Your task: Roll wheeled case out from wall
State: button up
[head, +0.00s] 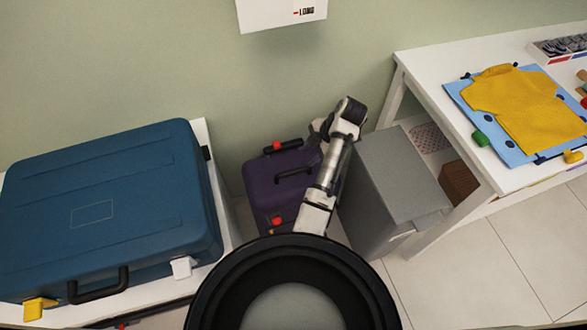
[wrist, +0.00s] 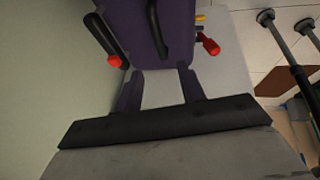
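The wheeled case (head: 262,190) is a purple upright case with black handles and red knobs. It stands on the floor near the green wall, between the white bench and a grey box. My arm reaches over its right side in the head view and hides part of it. In the wrist view the case (wrist: 131,22) fills the upper middle, with a black handle (wrist: 157,30) across its face. My gripper (wrist: 157,72) shows below it as two dark fingers spread apart, with a pale gap between them. I cannot tell whether the fingertips touch the case. In the head view my fingers are hidden.
A large blue suitcase (head: 110,210) lies on the white bench at left. The grey box (head: 390,180) stands close to the case's right. Right of it is a white table (head: 430,75) with a yellow garment (head: 515,105). Tiled floor (head: 480,265) is clear at front right.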

jog(key=b+x, duration=0.2)
jog(key=x, duration=1)
grip_shut()
